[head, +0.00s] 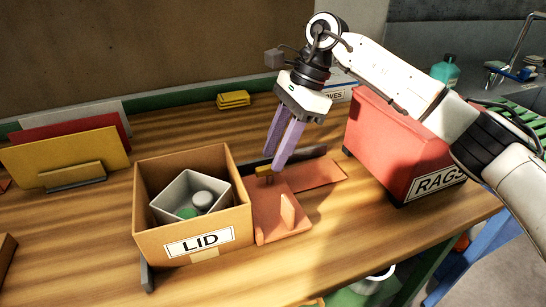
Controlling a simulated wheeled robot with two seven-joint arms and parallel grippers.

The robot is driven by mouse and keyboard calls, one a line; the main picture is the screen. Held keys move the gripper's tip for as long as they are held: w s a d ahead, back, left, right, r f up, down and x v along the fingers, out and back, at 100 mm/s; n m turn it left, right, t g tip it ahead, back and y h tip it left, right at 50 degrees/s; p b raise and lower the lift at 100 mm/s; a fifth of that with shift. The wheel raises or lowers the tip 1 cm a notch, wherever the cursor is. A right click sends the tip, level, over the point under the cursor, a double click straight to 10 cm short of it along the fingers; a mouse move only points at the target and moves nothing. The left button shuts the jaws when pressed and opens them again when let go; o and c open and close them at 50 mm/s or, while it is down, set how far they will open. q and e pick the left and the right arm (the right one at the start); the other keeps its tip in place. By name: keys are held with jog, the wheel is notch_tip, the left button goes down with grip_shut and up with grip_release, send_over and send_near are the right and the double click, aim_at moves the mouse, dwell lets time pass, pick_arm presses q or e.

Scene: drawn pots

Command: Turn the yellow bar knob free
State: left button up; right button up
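The yellow bar knob (264,170) is small and sits on a salmon-coloured fixture (312,178) right of the LID box. My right gripper (274,162) comes down from above, with two long purple fingers. The fingers stand a little apart, and their tips are just above or beside the knob. I cannot tell whether they touch it, and the fingers partly hide its surroundings. I see nothing held between them. My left gripper is not in view.
A cardboard box marked LID (150,235) stands close left of the fixture, with a grey bin (165,207) inside. A red RAGS bin (385,140) stands at the right, under my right arm. Yellow pads (233,99) lie behind. Upright boards (60,155) stand at the left.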

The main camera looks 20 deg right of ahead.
jog(key=v, duration=0.8)
